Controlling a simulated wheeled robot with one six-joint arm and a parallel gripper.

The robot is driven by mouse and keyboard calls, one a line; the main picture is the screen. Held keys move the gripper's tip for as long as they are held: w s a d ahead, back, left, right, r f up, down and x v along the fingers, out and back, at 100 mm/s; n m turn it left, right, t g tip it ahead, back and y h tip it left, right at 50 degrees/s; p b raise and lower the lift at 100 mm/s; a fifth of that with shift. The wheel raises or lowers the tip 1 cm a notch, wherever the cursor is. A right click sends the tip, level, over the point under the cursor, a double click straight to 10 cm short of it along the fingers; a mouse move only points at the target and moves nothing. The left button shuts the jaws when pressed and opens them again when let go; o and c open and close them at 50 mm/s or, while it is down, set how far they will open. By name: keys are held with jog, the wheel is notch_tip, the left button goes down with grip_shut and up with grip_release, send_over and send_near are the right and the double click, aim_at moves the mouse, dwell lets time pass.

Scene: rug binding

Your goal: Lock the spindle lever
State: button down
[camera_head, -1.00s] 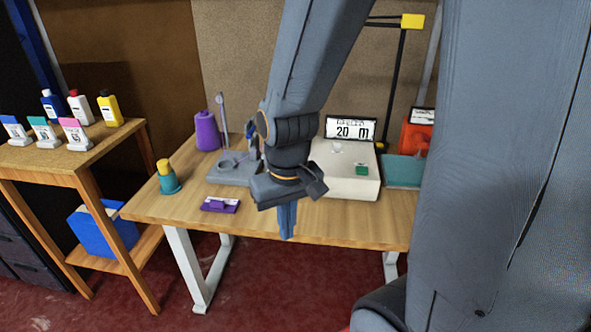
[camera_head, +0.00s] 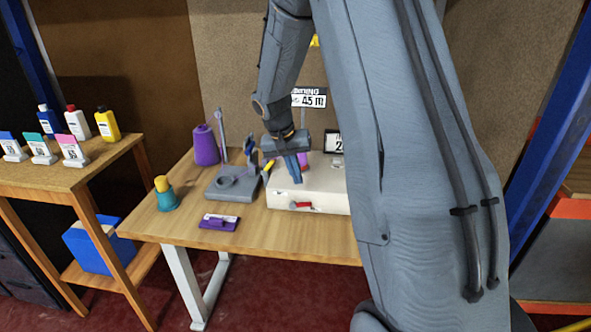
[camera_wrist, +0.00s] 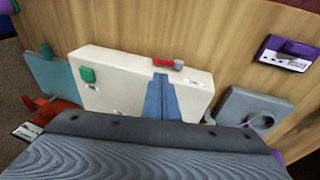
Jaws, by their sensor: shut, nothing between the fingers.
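A cream box-shaped machine (camera_head: 330,202) stands on the wooden table. A short red lever (camera_head: 297,205) with a grey end is on its front face; I take this as the spindle lever. In the wrist view the red lever (camera_wrist: 160,62) lies along the machine's edge, with a green button (camera_wrist: 87,74) further left. My gripper (camera_head: 294,172) is over the machine, its blue fingers pointing down and shut on nothing. In the wrist view the gripper (camera_wrist: 160,80) has its fingertips close to the lever; I cannot tell whether they touch. My arm hides the machine's right part.
A grey stand (camera_head: 222,190) with a ring and upright post is left of the machine. A purple block (camera_head: 219,222), a teal pot (camera_head: 167,199) and a purple spool (camera_head: 206,145) are also on the table. A side shelf (camera_head: 70,178) holds bottles.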

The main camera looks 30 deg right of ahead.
aim_at(305, 203)
jog(key=p+x, duration=0.2)
jog(key=x, duration=0.7)
jog(key=shift+f+p, duration=0.2)
jog(key=shift+p, duration=0.1)
jog(key=shift+f, duration=0.1)
